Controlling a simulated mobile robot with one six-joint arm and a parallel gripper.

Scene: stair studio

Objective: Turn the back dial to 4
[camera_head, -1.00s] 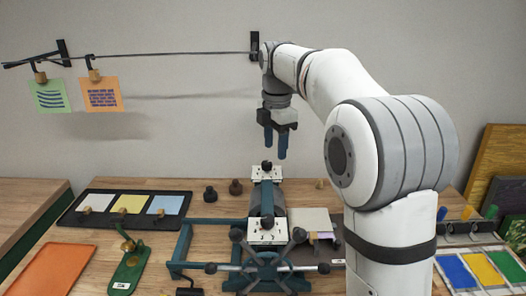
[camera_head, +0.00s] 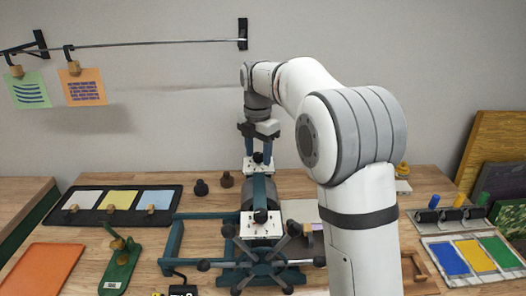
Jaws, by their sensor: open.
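The back dial (camera_head: 258,157) is a small black knob on a white marked plate at the far end of the dark teal press (camera_head: 176,240). The plate's marks are too small to read, and the gripper partly covers the back plate. A second dial (camera_head: 260,215), the front one, is a black knob on a similar white plate nearer me.
A spoked handwheel (camera_head: 262,268) is at the press's near end. Two dark knobs (camera_head: 201,188) stand left of the back dial. A black tray (camera_head: 90,200) of coloured cards and a green stand (camera_head: 121,266) are at left. Paint pads (camera_head: 447,258) are at right.

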